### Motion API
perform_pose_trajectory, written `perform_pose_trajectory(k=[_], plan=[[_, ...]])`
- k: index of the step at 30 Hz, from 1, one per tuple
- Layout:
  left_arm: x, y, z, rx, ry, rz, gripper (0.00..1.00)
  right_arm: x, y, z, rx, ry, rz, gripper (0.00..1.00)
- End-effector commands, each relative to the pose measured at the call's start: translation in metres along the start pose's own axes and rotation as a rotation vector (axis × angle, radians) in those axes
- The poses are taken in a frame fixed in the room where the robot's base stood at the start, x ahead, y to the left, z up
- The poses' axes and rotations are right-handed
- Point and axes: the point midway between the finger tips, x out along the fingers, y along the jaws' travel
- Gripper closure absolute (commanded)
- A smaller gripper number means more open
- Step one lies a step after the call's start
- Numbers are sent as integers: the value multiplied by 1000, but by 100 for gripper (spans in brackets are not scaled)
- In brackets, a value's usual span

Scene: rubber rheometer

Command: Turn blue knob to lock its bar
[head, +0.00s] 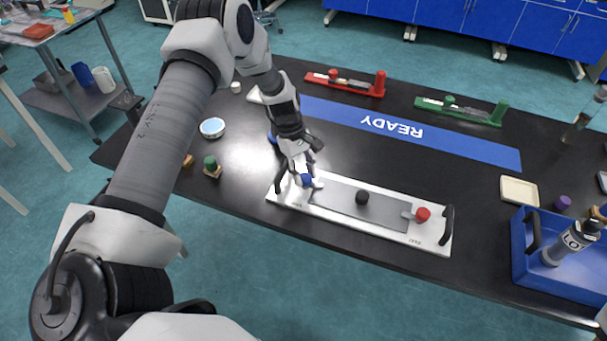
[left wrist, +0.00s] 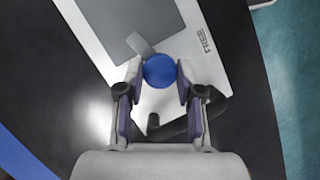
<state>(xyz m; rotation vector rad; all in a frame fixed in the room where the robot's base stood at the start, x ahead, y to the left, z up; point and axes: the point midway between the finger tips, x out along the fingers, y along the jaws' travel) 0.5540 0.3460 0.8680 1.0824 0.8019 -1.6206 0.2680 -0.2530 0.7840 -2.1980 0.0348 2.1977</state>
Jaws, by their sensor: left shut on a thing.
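The blue knob (head: 307,181) sits at the left end of a white board (head: 430,243) that lies on the black table. In the left wrist view the blue knob (left wrist: 159,71) is between the two fingers of my left gripper (left wrist: 158,76), which is shut on it. A grey bar (left wrist: 138,43) shows beside the knob, pointing toward the grey plate. The word FREE is printed on the board near the knob. In the head view my left gripper (head: 306,178) comes down onto the knob from above and partly hides it. My right gripper is not in view.
The board also holds a black knob (head: 362,198), a red knob (head: 422,214) and black end handles. Behind it lies a blue READY strip (head: 400,128). Red (head: 345,84) and green (head: 462,111) fixtures stand farther back. A blue tray (head: 560,275) is at right.

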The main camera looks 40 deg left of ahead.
Motion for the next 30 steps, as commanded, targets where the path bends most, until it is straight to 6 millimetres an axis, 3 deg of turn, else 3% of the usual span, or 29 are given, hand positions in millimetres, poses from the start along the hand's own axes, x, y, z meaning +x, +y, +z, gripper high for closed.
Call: perform_pose_trajectory(k=[12,29,30], plan=[[1,2,0,215,2,-88,99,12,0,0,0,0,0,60],[0,2,0,250,1,-102,99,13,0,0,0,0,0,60],[0,2,0,250,1,-102,60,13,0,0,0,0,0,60]])
